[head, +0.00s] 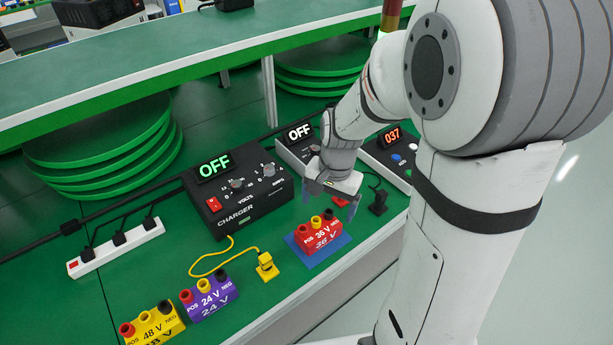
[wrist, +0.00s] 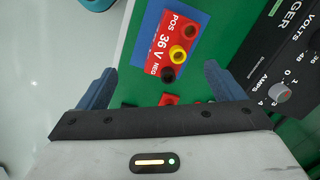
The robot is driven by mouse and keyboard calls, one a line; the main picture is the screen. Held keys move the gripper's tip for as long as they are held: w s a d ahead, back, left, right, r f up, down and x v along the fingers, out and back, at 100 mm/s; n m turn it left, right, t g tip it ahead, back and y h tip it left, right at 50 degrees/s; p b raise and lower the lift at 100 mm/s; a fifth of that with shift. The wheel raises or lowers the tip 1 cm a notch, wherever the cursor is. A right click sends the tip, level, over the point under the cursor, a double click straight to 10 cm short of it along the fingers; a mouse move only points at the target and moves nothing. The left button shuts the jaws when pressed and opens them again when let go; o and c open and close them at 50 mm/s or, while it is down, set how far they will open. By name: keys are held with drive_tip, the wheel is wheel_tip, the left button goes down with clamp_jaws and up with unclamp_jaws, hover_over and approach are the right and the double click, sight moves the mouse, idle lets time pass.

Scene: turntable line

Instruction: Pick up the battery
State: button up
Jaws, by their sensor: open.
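The red 36 V battery (head: 320,237) stands on a blue mat (head: 341,242) near the front edge of the green bench. It has red, yellow and black terminals on top. In the wrist view the battery (wrist: 165,48) lies ahead of the fingers. My gripper (head: 330,198) is open and empty, above and behind the battery in the head view, apart from it. Its two blue-grey fingers (wrist: 160,78) are spread wide in the wrist view. A purple 24 V battery (head: 209,299) and a yellow 48 V battery (head: 153,325) stand farther left on the bench.
A black charger (head: 240,204) reading OFF stands left of my gripper. A yellow plug (head: 266,267) with its cable lies left of the red battery. A second OFF unit (head: 299,150), a unit reading 037 (head: 388,152) and a white power strip (head: 116,246) stand farther back.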

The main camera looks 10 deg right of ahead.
sight(318, 226)
drive_tip(key=w+f+m, duration=0.1)
drive_tip(key=f, duration=0.1)
drive_tip(key=w+f+m, duration=0.1)
drive_tip(key=f, duration=0.1)
drive_tip(key=w+f+m, duration=0.1)
drive_tip(key=f, duration=0.1)
drive_tip(key=shift+a+f+g, duration=0.1)
drive_tip(key=shift+a+g, duration=0.3)
drive_tip(key=shift+s+a+f+p, duration=0.1)
drive_tip(key=shift+a+f, duration=0.05)
drive_tip(key=shift+f, duration=1.15)
drive_tip(key=shift+s+a+f+p, duration=0.1)
drive_tip(key=shift+f+p, duration=0.05)
drive_tip(key=shift+f, duration=1.2)
drive_tip(key=shift+s+a+f+p, duration=0.1)
drive_tip(key=shift+a+f, duration=0.05)
drive_tip(key=shift+f, duration=1.15)
drive_tip(key=shift+c, duration=0.6)
drive_tip(key=c, duration=1.4)
